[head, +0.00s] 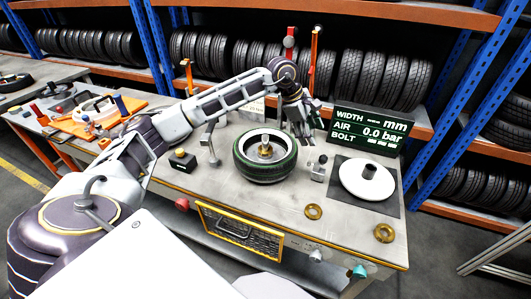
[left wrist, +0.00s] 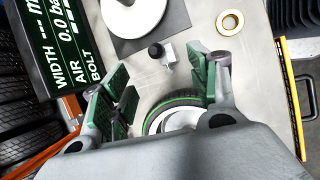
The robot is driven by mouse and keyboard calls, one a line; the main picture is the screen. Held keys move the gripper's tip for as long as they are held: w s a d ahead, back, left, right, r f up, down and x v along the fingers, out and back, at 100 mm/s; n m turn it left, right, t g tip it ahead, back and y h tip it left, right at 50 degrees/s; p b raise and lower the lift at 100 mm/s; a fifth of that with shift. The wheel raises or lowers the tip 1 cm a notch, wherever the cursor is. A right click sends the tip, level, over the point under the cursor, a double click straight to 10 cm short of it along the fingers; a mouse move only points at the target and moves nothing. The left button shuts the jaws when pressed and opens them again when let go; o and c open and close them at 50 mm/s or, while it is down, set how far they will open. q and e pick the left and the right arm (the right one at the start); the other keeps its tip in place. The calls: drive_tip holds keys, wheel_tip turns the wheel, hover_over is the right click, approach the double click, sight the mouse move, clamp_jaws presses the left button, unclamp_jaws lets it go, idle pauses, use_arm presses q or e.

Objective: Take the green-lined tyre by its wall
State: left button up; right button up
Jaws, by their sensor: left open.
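The green-lined tyre (head: 262,176) lies flat on the grey workbench, with a pale rim and a brass-coloured hub piece in its middle. My left gripper (head: 303,132) is open above the tyre's far right side, fingers pointing down. In the left wrist view its green-padded fingers (left wrist: 165,90) stand apart, and the tyre (left wrist: 160,109) shows beyond and between them, its green ring visible. Much of the tyre is hidden by the gripper body there. I cannot tell whether a finger touches the tyre. My right gripper is not in view.
A display board (head: 366,131) stands behind right of the tyre. A white disc (head: 352,182) on a dark mat, a small metal block (head: 319,168) and brass rings (head: 313,211) lie to the right. A black box (head: 183,160) sits left. Tyre racks stand behind.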

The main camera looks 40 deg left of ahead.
sight(277, 163)
use_arm(q)
drive_tip(key=s+a+f+n+g+y, duration=0.2)
drive_tip(key=s+a+n+g+y, duration=0.1)
drive_tip(key=s+a+n, duration=0.3)
drive_tip(key=a+n+y, duration=0.1)
drive_tip(key=a+n, duration=0.1)
drive_tip(key=n, duration=0.2)
drive_tip(key=shift+a+f+y, duration=0.2)
drive_tip(key=shift+f+y, duration=0.1)
wheel_tip(277, 163, down, 7)
drive_tip(key=shift+s+p, duration=0.1)
drive_tip(key=shift+p, duration=0.45)
drive_tip(key=shift+f, duration=0.85)
drive_tip(key=shift+f, duration=0.1)
